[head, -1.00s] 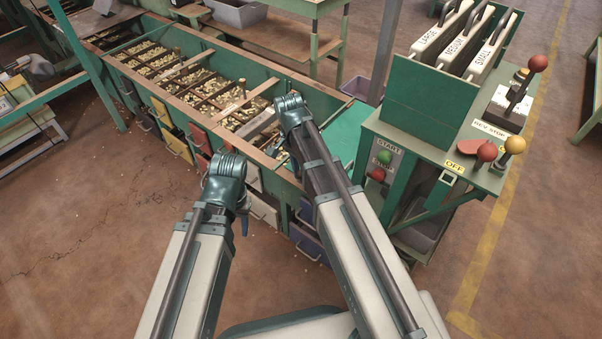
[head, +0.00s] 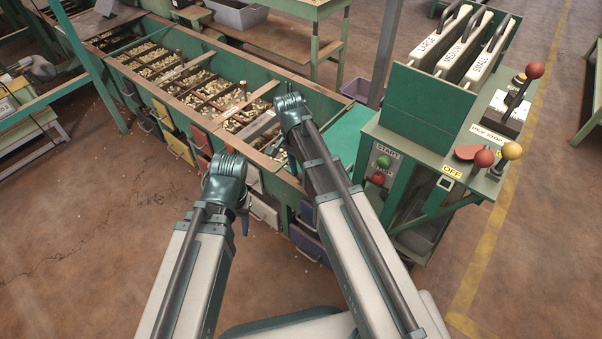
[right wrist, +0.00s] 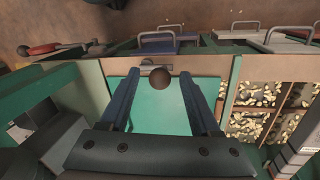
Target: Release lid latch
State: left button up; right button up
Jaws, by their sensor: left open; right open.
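A dark round knob (right wrist: 163,80) shows in the right wrist view, with a small grey metal latch piece (right wrist: 148,67) beside it at the edge of the green lid (right wrist: 150,112). My right gripper (right wrist: 163,88) is open, its two blue fingers on either side of the knob; I cannot tell whether they touch it. In the head view my right gripper (head: 290,98) is over the near right end of the hopper row, next to the green lid (head: 347,132), and its wrist hides the latch. My left gripper (head: 243,222) is open and empty, pointing down in front of the drawers.
The hopper row (head: 190,78) holds nuts in divided compartments, with handled drawers (head: 178,146) along its front. A green control stand (head: 425,110) on the right carries ball-topped levers (head: 535,70) and START and STOP buttons (head: 383,162).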

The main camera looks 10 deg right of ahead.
notch_tip(320, 180, up, 12)
jog(key=w+a+p, duration=0.1)
jog(key=w+p, duration=0.1)
jog(key=p, duration=0.9)
jog(key=shift+a, duration=0.1)
jog(key=s+a+r+n+t+p, duration=0.1)
jog(key=s+a+r+n+p, duration=0.2)
jog(key=s+r+n+p, duration=0.4)
jog(key=s+a+r+n+p, duration=0.4)
jog(key=s+r+n+p, duration=0.4)
jog(key=r+p, duration=0.4)
jog(key=shift+s+r+n+t+p, duration=0.2)
jog(key=shift+r+n+t+p, duration=0.15)
jog(key=shift+n+p, duration=0.25)
